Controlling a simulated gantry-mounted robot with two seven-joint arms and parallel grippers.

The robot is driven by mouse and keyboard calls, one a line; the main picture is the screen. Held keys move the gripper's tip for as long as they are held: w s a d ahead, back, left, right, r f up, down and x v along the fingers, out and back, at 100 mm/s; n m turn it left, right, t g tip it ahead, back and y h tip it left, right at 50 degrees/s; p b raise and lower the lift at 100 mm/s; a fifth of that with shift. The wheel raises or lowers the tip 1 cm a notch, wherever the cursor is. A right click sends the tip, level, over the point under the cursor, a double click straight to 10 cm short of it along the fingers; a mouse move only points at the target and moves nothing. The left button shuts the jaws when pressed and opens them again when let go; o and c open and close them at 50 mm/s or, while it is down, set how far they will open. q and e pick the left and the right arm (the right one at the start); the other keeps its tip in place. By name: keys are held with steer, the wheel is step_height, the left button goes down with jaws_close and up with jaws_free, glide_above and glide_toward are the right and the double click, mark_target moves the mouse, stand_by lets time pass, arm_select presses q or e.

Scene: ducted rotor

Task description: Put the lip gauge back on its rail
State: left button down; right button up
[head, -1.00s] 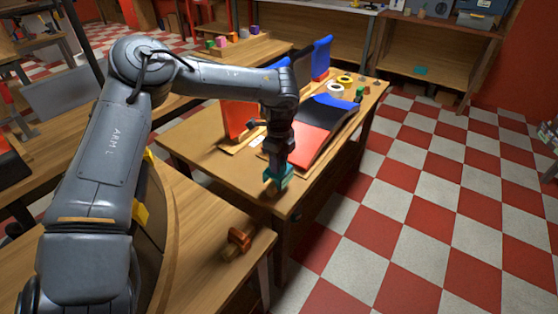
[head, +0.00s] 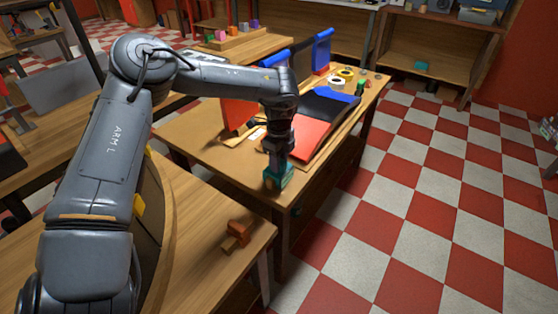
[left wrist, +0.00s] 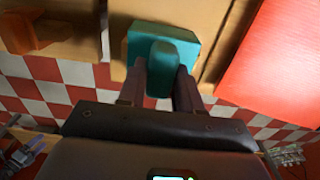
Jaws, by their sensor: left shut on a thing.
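The lip gauge, by its look a teal block with a rounded grip (head: 281,180), is in my left gripper (head: 278,170). It is at the near right corner of the wooden workbench (head: 215,160). In the left wrist view the two dark fingers (left wrist: 160,78) are shut on the grip of the teal gauge (left wrist: 185,45). I cannot tell whether the gauge touches the bench top or hangs just above it. No rail is clearly recognisable. My right gripper is in neither current view.
An orange-brown piece (head: 236,233) lies on the nearer bench, with a gap between the benches. Checkered floor is open to the right.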

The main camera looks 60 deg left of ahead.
arm_select(q)
steer(key=shift+f+b, duration=0.3)
steer(key=c, duration=0.7)
jaws_free()
step_height(320, 180, up, 9)
steer(key=shift+r+p, duration=0.1)
steer(key=shift+p, duration=0.7)
steer(key=shift+r, duration=0.85)
